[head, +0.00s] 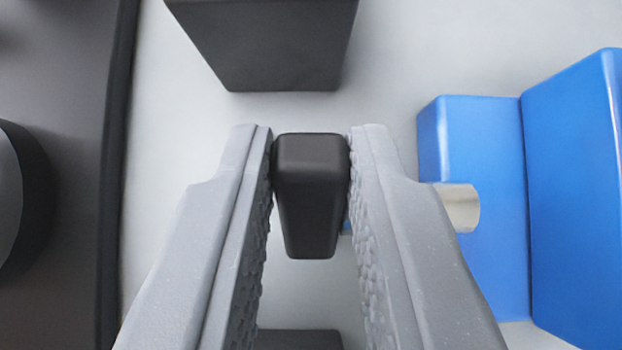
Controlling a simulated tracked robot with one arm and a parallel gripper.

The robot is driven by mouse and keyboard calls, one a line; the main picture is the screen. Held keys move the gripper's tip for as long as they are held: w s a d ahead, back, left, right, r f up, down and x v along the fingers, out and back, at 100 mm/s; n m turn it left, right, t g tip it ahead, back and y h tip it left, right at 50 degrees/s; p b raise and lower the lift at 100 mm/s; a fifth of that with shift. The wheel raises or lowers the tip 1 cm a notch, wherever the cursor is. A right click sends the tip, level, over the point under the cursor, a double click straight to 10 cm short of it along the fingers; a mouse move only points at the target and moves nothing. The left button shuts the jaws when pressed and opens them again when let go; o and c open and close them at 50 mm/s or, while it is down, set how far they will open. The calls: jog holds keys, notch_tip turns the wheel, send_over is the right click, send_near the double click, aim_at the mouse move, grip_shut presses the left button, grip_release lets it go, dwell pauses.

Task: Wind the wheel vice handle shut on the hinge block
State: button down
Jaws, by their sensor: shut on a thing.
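My gripper (311,150) is shut on a black block-shaped piece that looks like part of the vice handle (312,190). The textured pads touch it on its left and right sides. The blue vice body (570,190) stands at the right. A short silver shaft (459,207) shows against its nearer blue part, partly hidden behind my right finger. A small bit of blue shows behind the held piece. I cannot pick out the hinge block, and the vice jaws are not clearly in view.
A larger black block (275,40) is at the top, above the held piece. Another black piece (298,340) shows at the bottom between my fingers. A dark surface with a raised black edge (118,150) and a round black part (20,195) lie at the left. The pale surface (400,60) between is clear.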

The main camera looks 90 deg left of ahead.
jog(key=shift+d, duration=0.1)
jog(key=shift+f, duration=0.1)
dwell(0.3)
jog(key=c, duration=1.3)
grip_release()
jog(key=v, duration=1)
jog(key=shift+w+d+f, duration=0.1)
jog(key=shift+p+v, duration=0.55)
jog(key=shift+v, duration=1.3)
jog(key=shift+c, duration=0.3)
